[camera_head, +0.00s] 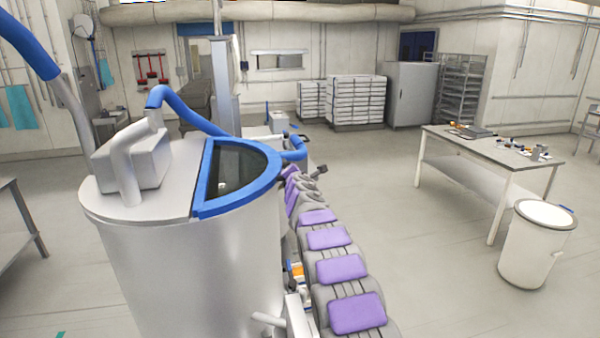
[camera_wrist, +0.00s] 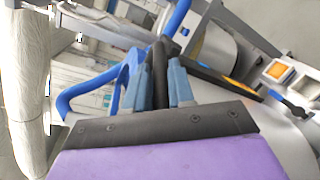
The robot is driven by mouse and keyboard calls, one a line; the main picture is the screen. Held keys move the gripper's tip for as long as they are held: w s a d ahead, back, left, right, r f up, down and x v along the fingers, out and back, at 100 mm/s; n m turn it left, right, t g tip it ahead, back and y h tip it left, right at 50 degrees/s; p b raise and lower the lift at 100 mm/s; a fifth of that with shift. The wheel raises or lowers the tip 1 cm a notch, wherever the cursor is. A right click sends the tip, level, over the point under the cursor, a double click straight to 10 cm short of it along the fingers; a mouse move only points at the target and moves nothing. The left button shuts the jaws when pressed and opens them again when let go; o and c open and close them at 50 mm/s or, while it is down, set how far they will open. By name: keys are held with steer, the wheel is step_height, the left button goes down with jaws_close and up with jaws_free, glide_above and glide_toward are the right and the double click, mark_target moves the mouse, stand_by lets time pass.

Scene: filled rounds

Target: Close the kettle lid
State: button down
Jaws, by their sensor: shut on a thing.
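The kettle (camera_head: 190,265) is a large steel drum at the left of the head view. Its top has a half-round opening with a thick blue rim (camera_head: 232,203) and a dark inside. A blue curved handle (camera_head: 293,152) shows at the rim's far right side; a blue loop (camera_wrist: 75,98) also shows in the wrist view. My gripper (camera_wrist: 160,85) is shut, its blue-grey fingers on either side of a dark bar (camera_wrist: 160,62). I cannot tell whether this bar belongs to the lid. In the head view my purple-padded arm hides the grip.
A steel box with a bent pipe (camera_head: 130,165) sits on the kettle's fixed top half. A control panel with an orange button (camera_wrist: 278,70) is close at right in the wrist view.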

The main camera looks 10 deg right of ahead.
steer(key=shift+a+f, duration=0.6)
steer(key=shift+f, duration=0.25)
steer(key=c, duration=1.3)
jaws_free()
steer(key=shift+o, duration=1.2)
steer(key=shift+a, duration=0.2)
steer(key=shift+r, duration=0.1)
steer(key=shift+d, duration=0.25)
steer(key=b, duration=0.1)
steer(key=s+b, duration=0.1)
steer(key=b, duration=0.1)
steer(key=shift+s+d+r, duration=0.15)
steer(key=shift+s+d, duration=0.05)
steer(key=shift+s, duration=0.05)
steer(key=s+a+r+b, duration=0.2)
steer(key=s+b, duration=0.7)
steer(key=s, duration=0.6)
steer(key=shift+s+a+r, duration=0.15)
steer(key=shift+s+a, duration=0.05)
steer(key=shift+a, duration=0.25)
